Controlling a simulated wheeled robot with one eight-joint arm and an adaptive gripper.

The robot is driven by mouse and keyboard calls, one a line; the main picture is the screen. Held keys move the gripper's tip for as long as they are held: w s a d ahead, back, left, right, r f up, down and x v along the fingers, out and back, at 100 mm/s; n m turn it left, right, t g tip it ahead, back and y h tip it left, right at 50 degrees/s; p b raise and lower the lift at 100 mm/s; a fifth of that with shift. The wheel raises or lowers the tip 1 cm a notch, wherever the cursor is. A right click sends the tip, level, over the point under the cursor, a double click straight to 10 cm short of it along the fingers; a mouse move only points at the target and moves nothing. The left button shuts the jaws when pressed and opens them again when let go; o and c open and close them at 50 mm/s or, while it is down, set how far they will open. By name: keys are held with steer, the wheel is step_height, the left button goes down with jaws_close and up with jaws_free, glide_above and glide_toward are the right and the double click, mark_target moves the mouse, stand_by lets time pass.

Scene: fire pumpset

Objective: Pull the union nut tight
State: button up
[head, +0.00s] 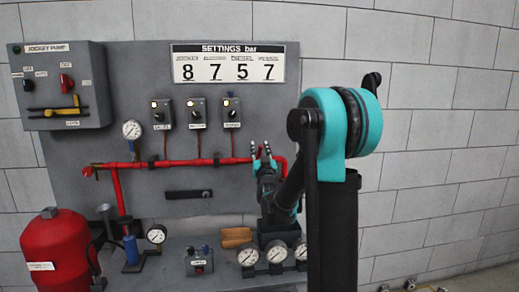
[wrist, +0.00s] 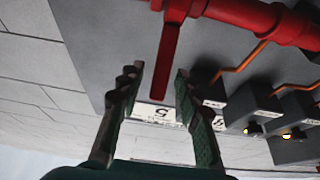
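My gripper (head: 260,148) is at the right end of the red pipe (head: 180,163) in the head view. In the wrist view my gripper (wrist: 157,72) is open, with its two fingers apart. A flat red bar or lever (wrist: 170,60) comes off the red pipe (wrist: 240,12) and its free end reaches toward the gap between the fingertips. I see no finger clearly touching it. A thicker red fitting (wrist: 285,22) sits on the pipe. I cannot tell for certain which part is the union nut; the gripper hides some of the pipe in the head view.
Small switch boxes (head: 197,113) sit above the pipe; they also show in the wrist view (wrist: 250,105). A black bar (head: 188,194) is on the panel below. Gauges (head: 276,253) and a wooden block (head: 236,237) are low down. A red tank (head: 60,255) stands left.

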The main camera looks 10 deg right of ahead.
mark_target(260, 150)
jaws_close()
stand_by(0.6)
steer(key=shift+s+f+t, duration=0.55)
steer(key=shift+t, duration=0.5)
steer(key=shift+s+f+t, duration=0.5)
steer(key=shift+f+t, duration=0.05)
steer(key=shift+t, duration=0.5)
jaws_free()
